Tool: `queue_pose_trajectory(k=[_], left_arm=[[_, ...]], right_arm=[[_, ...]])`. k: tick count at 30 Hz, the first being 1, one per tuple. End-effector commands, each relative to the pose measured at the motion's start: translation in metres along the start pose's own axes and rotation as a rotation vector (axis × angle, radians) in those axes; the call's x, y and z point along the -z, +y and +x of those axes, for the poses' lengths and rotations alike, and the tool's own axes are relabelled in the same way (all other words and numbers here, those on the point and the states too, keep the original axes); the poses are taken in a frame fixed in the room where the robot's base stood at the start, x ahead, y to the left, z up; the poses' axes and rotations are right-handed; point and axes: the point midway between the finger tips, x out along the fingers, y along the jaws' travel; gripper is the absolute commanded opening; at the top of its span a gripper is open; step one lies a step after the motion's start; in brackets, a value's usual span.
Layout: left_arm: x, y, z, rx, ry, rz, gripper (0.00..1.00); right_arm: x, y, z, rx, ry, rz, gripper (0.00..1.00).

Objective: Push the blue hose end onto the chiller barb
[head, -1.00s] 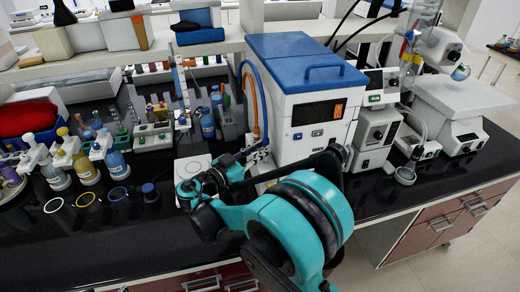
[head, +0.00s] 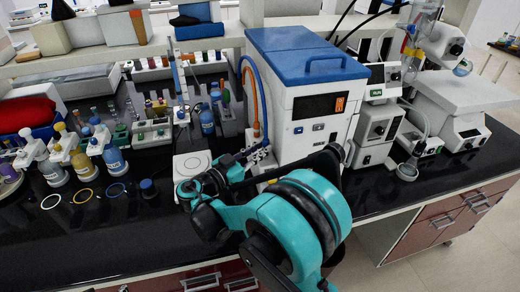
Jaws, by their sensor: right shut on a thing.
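The chiller (head: 302,120) is a white box with a blue lid and handle, standing on the black bench. The blue hose (head: 262,90) arches along its left side, beside an orange hose (head: 254,112). My right gripper (head: 249,154) is at the chiller's lower left side, shut on the blue hose near its end. The barbs (head: 262,154) sit low on that side, close to the fingertips. The arm partly covers this area, and I cannot tell whether the hose end touches the barb. My left gripper is not in view.
A white stirrer plate (head: 192,164) stands left of my gripper. Capped bottles (head: 114,158), coloured rings (head: 83,196) and a rack of vials (head: 151,133) are further left. Pumps and a rotary evaporator (head: 440,90) stand right. The front bench strip (head: 120,235) is clear.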

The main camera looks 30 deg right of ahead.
Motion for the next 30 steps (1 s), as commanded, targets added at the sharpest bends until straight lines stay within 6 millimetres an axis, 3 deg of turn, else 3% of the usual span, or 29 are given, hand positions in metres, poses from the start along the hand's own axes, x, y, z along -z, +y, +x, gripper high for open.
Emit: queue_pose_trajectory(k=[10, 11, 13, 14, 24, 30], left_arm=[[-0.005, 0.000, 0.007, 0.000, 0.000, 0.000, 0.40], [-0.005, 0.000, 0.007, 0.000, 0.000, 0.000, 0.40], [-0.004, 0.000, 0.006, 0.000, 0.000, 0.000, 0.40], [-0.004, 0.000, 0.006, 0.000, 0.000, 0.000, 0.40], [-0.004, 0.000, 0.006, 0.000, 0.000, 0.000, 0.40], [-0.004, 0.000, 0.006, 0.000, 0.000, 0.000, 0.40]], right_arm=[[-0.010, 0.000, 0.000, 0.000, 0.000, 0.000, 0.00], [-0.010, 0.000, 0.000, 0.000, 0.000, 0.000, 0.21], [-0.009, 0.000, 0.000, 0.000, 0.000, 0.000, 0.39], [-0.009, 0.000, 0.000, 0.000, 0.000, 0.000, 0.42], [-0.009, 0.000, -0.003, 0.001, 0.000, 0.000, 0.42], [-0.009, -0.001, -0.034, 0.006, 0.000, 0.000, 0.42]])
